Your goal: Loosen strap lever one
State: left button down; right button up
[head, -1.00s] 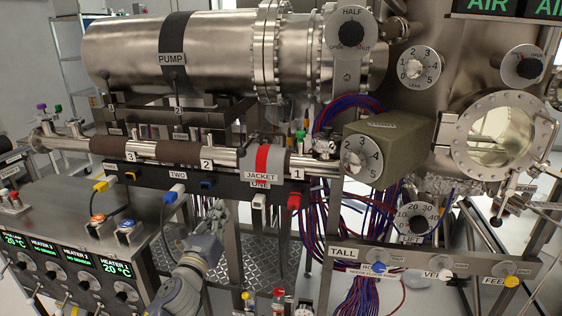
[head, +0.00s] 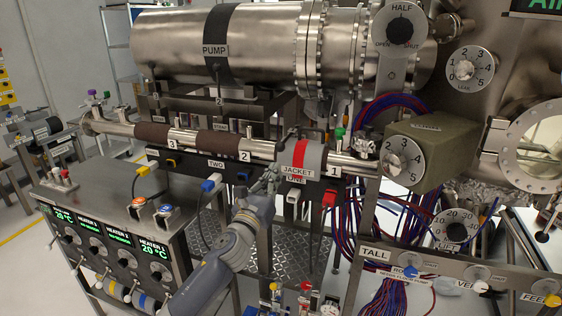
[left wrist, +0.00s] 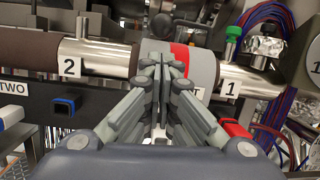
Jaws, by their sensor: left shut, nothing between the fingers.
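The grey jacket with a red strap (head: 303,155), labelled JACKET ONE, wraps the horizontal steel pipe (head: 346,163) between the tags 2 and 1. My left gripper (head: 268,178) is shut and empty, just left of the jacket's lower edge in the head view. In the left wrist view its fingertips (left wrist: 163,68) stand in front of the grey jacket (left wrist: 202,66), close to the red strap (left wrist: 180,57). I cannot tell whether they touch it. The strap's lever is not clearly seen; the fingers may hide it. My right gripper is not in view.
A white plug (head: 294,196) and a red plug (head: 329,199) hang below the jacket. A blue socket (head: 243,177) sits left of my gripper. The green box (head: 418,152) with a dial is at the pipe's right end. The heater cabinet (head: 90,200) stands at left.

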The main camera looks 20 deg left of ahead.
pick_arm(q)
jog(key=shift+x, duration=2.7)
